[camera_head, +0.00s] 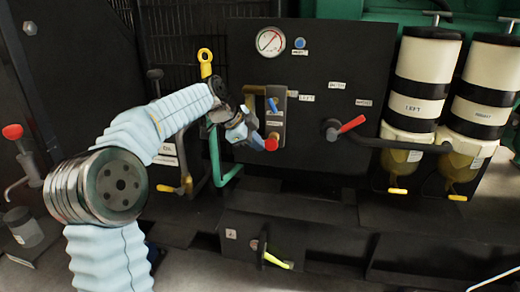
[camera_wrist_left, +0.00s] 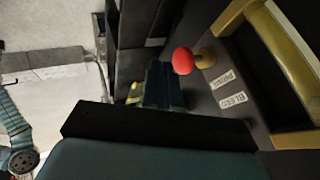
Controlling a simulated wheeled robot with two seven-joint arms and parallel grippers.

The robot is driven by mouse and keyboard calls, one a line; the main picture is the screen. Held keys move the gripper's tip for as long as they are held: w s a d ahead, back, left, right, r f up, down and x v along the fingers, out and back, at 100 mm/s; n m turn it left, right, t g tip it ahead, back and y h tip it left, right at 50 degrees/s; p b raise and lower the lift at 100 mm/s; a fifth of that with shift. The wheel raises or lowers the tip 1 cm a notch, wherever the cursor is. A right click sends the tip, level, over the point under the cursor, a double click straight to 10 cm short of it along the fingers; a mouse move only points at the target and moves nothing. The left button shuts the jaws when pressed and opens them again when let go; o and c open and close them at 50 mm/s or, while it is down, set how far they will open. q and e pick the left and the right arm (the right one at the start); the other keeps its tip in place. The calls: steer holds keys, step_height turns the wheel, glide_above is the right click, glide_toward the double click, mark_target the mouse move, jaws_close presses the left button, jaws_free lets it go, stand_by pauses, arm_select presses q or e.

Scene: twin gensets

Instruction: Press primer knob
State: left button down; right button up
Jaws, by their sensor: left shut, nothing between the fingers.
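The primer knob (camera_head: 272,143) is a round red knob low on the metal pump plate of the dark panel. In the left wrist view the red knob (camera_wrist_left: 183,61) stands out on a brass stem, near a label reading PRIME (camera_wrist_left: 222,79). My left gripper (camera_head: 259,143) is shut and empty. Its tip is right beside the knob on the left in the head view; I cannot tell whether they touch. My right gripper is not in view.
A blue lever (camera_head: 273,104) sits above the knob on the plate. A red-handled valve (camera_head: 351,124) is to the right. A green pipe (camera_head: 216,160) and a yellow dipstick handle (camera_head: 205,57) are near my left wrist.

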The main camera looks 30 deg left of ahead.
arm_select(q)
steer(key=v, duration=0.6)
steer(key=shift+s+a+r, duration=0.2)
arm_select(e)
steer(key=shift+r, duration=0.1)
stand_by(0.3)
